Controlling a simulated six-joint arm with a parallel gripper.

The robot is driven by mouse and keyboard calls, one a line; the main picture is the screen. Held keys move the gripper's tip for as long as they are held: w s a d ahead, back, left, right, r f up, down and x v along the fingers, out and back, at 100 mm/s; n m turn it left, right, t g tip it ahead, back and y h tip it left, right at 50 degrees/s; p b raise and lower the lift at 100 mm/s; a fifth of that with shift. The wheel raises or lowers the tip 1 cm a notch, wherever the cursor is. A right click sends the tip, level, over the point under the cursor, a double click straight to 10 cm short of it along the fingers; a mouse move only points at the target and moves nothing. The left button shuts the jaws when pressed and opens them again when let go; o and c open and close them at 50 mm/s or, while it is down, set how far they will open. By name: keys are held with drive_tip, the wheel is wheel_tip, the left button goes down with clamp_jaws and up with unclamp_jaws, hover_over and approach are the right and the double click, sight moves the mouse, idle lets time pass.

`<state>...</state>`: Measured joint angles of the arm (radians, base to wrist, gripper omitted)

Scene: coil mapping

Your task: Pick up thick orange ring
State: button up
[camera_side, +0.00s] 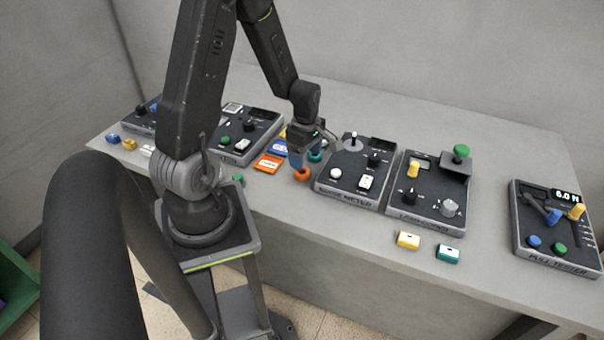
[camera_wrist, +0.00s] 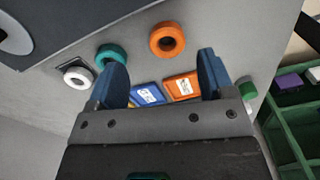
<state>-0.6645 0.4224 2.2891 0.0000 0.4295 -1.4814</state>
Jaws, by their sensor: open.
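The thick orange ring (camera_wrist: 153,43) lies on the grey table in the wrist view, just ahead of the gap between my fingertips. In the side view the orange ring (camera_side: 302,175) shows at the lower edge of my gripper, left of the loss meter box. My gripper (camera_wrist: 164,62) has two blue fingers spread apart with nothing between them; in the side view my gripper (camera_side: 302,160) is low over the table. Whether a finger touches the ring cannot be told.
A teal ring (camera_wrist: 104,57) and a white ring (camera_wrist: 78,70) lie left of the orange one. A blue card (camera_wrist: 148,95) and an orange card (camera_wrist: 183,87) lie near my fingers. The dark meter box (camera_side: 355,178) stands close on the right. A green crate (camera_wrist: 290,125) is off the table.

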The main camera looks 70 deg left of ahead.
sight(300, 177)
drive_tip(key=f, duration=0.2)
drive_tip(key=s+f, duration=0.1)
drive_tip(key=f, duration=0.1)
drive_tip(key=shift+f, duration=0.65)
drive_tip(key=shift+c, duration=0.2)
drive_tip(key=c, duration=1)
drive_tip(key=shift+o, duration=0.2)
drive_tip(key=shift+r, duration=0.1)
